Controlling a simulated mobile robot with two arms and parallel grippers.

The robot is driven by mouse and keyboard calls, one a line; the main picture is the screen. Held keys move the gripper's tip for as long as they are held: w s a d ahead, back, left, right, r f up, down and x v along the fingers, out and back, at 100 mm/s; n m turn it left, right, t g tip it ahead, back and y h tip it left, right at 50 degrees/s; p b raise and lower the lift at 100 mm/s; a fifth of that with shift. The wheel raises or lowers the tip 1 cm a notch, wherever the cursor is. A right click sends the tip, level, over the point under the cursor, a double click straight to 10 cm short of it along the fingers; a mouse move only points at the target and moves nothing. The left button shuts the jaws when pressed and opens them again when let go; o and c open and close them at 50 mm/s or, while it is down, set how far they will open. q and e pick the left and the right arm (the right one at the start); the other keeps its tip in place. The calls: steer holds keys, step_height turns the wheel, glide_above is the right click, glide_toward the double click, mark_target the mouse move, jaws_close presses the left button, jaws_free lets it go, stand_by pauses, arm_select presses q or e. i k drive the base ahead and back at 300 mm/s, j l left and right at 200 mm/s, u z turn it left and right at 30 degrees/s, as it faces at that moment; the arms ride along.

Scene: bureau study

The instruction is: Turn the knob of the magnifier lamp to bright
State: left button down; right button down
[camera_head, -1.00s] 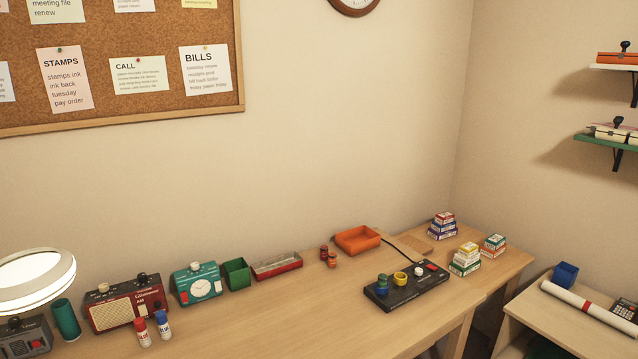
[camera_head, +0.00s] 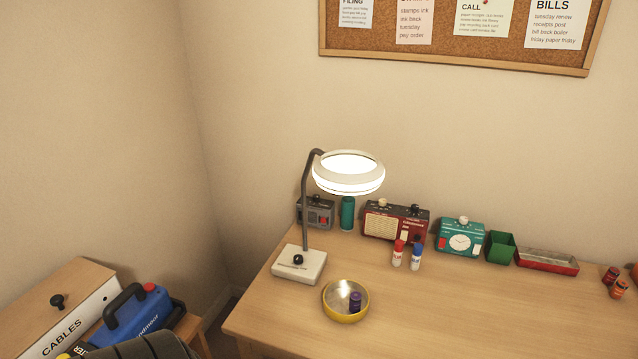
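The magnifier lamp stands at the left end of the desk, with a pale square base (camera_head: 290,276), a dark bent arm and a round white head (camera_head: 349,185) whose ring glows. Its black knob (camera_head: 298,259) sits on top of the base. Small markings on the base in front of the knob are too small to read, so I cannot tell which setting it points to. Neither of my grippers is in view.
A yellow-rimmed bowl (camera_head: 345,315) holding a purple piece stands right of the base. The desk's front middle is clear.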

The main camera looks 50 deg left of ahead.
mark_target(298, 259)
steer(key=j+u, duration=0.1)
steer(key=u, duration=0.9)
steer(key=j+u, duration=0.1)
steer(key=u, duration=0.4)
steer(key=k+j+z, duration=0.15)
